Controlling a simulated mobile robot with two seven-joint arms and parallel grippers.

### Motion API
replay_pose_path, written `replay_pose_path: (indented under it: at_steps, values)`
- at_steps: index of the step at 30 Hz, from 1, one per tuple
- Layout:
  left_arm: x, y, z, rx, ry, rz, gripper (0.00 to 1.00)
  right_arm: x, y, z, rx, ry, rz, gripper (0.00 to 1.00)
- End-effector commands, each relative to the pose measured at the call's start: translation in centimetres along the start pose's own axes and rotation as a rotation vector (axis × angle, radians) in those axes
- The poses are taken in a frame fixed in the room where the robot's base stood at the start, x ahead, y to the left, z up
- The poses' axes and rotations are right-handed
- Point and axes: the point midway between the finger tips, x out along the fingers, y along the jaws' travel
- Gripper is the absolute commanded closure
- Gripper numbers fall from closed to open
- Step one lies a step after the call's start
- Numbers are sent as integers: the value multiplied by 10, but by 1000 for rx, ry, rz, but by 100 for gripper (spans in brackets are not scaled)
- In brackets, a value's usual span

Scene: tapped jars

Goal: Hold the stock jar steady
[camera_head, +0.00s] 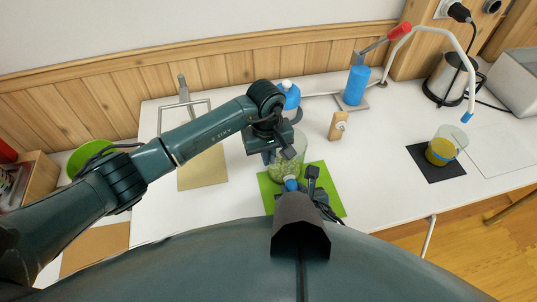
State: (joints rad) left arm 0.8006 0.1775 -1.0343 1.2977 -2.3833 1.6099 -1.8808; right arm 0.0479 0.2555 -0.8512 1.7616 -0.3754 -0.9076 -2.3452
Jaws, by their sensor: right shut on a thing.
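The stock jar (292,168), clear with green contents, stands on a green mat (330,199) at the table's front. My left gripper (279,155) is over the jar's upper left part with its fingers apart. It hides part of the rim, and I cannot tell whether it touches the jar. My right gripper (301,182) is low at the jar's front, shut on a blue tap (291,184); its fingers partly hide the tap.
A jar with yellow contents (440,151) stands on a black mat (429,169) at right. The white table is clear right of the green mat.

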Motion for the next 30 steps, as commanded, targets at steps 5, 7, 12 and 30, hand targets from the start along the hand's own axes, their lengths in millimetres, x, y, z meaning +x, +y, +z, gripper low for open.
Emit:
replay_pose_path:
  at_steps: [5,7,12,30]
  values:
    - [0,0,0,-1,0,0,100,0,0,0,0,-1,1,81]
    - [0,0,0,-1,0,0,100,0,0,0,0,-1,1,87]
    - [0,0,0,-1,0,0,100,0,0,0,0,-1,1,99]
    - [0,0,0,-1,1,-1,100,-5,0,-4,0,-1,1,99]
